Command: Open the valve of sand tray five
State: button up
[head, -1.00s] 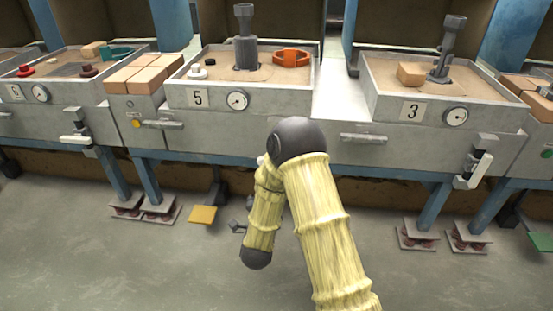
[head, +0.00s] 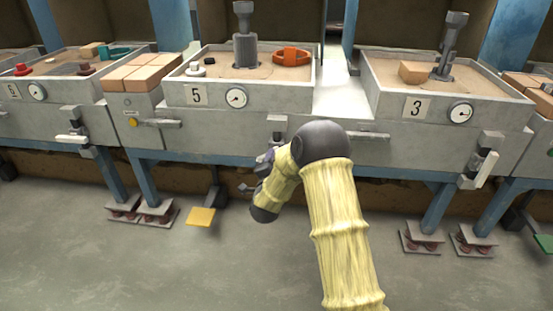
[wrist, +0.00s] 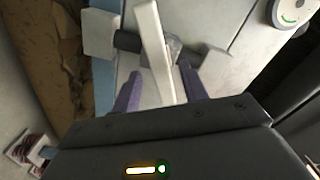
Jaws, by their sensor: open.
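Sand tray five (head: 215,97) stands mid-left in the head view, marked by a "5" plate. Its valve (head: 277,122) shows as a grey block on the tray's front, partly hidden behind my arm. In the wrist view the valve's white lever (wrist: 152,45) runs from the top edge down between my fingers, beside a dark pivot and pale blocks. My gripper (wrist: 160,72) is open, with one purple finger on each side of the lever's lower part. I cannot tell whether either finger touches it. My fingers are mostly hidden in the head view.
Tray three (head: 375,88) stands to the right and tray six (head: 15,90) to the left, each with its own white-levered valve. Bar handles (head: 368,135) stick out from the fronts. A yellow pedal (head: 201,217) sits low beside my arm. The floor in front is clear.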

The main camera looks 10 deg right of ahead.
jog(key=shift+b+x, duration=0.55)
jog(key=shift+x, duration=1.55)
grip_shut()
